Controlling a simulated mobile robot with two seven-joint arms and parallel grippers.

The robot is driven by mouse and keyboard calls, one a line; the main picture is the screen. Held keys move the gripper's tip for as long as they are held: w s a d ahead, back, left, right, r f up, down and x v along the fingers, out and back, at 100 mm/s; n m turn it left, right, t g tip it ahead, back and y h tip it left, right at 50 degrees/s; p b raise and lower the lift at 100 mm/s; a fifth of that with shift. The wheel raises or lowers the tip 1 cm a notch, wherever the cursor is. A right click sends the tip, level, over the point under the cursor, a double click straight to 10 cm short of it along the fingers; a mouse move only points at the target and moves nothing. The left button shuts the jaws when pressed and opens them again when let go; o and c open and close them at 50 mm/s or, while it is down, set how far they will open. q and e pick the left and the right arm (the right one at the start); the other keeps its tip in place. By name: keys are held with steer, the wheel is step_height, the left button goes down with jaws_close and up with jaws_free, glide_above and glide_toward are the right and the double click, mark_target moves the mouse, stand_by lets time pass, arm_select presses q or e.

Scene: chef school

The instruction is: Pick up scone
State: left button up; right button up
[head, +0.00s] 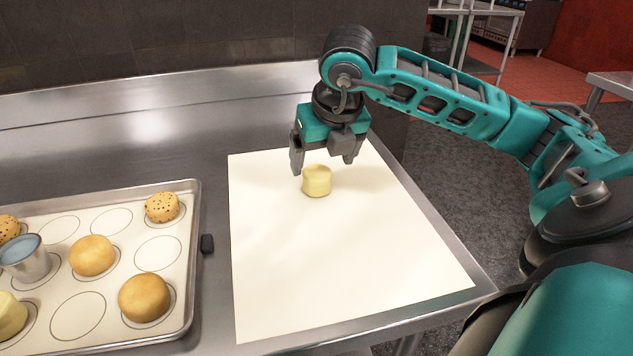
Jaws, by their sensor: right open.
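A pale, short round scone (317,182) stands on a large cream sheet (330,270) on the steel counter. My right gripper (325,166) is open and points down just above and behind the scone, with its fingers spread to either side. Nothing is between its fingertips. The scone appears to rest on the sheet; whether a finger touches it I cannot tell. My left gripper is out of view.
A metal tray (193,240) with printed circles lies at the left. It holds golden rounds (144,298), speckled rounds (162,207) and a metal cup (25,260). The sheet is otherwise clear.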

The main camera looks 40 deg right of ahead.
mark_target(319, 173)
steer(key=shift+a+x, duration=0.15)
steer(key=shift+x, duration=1.25)
steer(key=shift+a+x, duration=0.1)
steer(key=shift+x, duration=1.25)
steer(key=shift+s+f, duration=0.1)
steer(key=shift+s, duration=0.05)
steer(key=shift+c, duration=0.3)
steer(key=c, duration=1)
